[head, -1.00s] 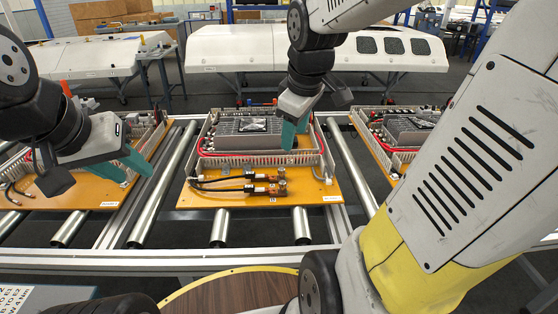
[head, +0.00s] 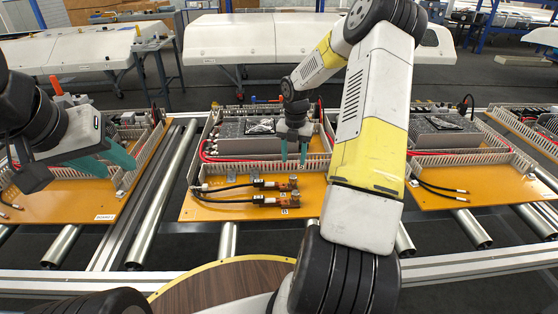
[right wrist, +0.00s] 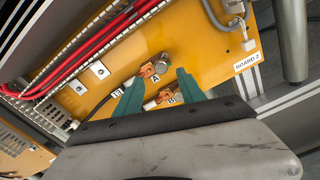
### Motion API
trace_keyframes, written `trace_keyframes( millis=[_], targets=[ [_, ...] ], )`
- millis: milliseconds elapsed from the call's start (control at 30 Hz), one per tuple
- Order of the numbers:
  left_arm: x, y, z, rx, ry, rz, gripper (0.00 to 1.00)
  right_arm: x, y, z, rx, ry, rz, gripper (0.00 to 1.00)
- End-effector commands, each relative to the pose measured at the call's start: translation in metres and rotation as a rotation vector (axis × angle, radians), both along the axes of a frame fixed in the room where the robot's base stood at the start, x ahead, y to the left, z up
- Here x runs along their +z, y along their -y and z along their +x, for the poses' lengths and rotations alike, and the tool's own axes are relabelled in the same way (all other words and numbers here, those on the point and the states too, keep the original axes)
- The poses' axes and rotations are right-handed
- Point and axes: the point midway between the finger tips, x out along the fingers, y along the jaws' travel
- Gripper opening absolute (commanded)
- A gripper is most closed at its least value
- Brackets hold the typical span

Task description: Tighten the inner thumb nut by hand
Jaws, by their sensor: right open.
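The middle board (head: 240,209) carries two black cables ending in orange lugs with metal thumb nuts, marked A and B. Nut A (right wrist: 162,59) and nut B (right wrist: 183,97) show in the right wrist view; nut A (head: 293,181) is the one farther back in the head view. My right gripper (head: 294,162) is open and empty, fingers pointing down behind the nuts in the head view. In the right wrist view its fingers (right wrist: 158,76) lie either side of lug A in the picture; contact cannot be told. My left gripper (head: 121,172) is open and empty over the left board.
A slotted white duct (head: 245,160) and red cables run behind the lugs. A left board (head: 60,200) and a right board (head: 450,198) share the roller conveyor (head: 150,225). My right arm covers the middle board's right part. A round wooden stool top (head: 215,290) is in front.

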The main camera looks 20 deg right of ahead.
Motion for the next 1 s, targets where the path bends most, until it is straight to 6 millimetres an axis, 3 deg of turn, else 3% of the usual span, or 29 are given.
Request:
trace_keyframes(
  millis=[400, 567, 833, 1000],
  targets=[
    [0.0, 0.0, 0.0, 0.0, 0.0, 0.0, 0.36, -0.062, -0.001, -0.001, 0.002, -0.004, 0.0, 0.47],
    [0.0, 0.0, 0.0, 0.0, 0.0, 0.0, 0.36, -0.072, 0.0, -0.001, 0.001, -0.001, 0.0, 0.47],
    [0.0, 0.0, 0.0, 0.0, 0.0, 0.0, 0.36, -0.074, 0.0, -0.001, 0.0, -0.001, -0.001, 0.47],
    [0.0, 0.0, 0.0, 0.0, 0.0, 0.0, 0.36, -0.073, 0.0, -0.001, 0.0, -0.001, -0.001, 0.13]
  ],
)
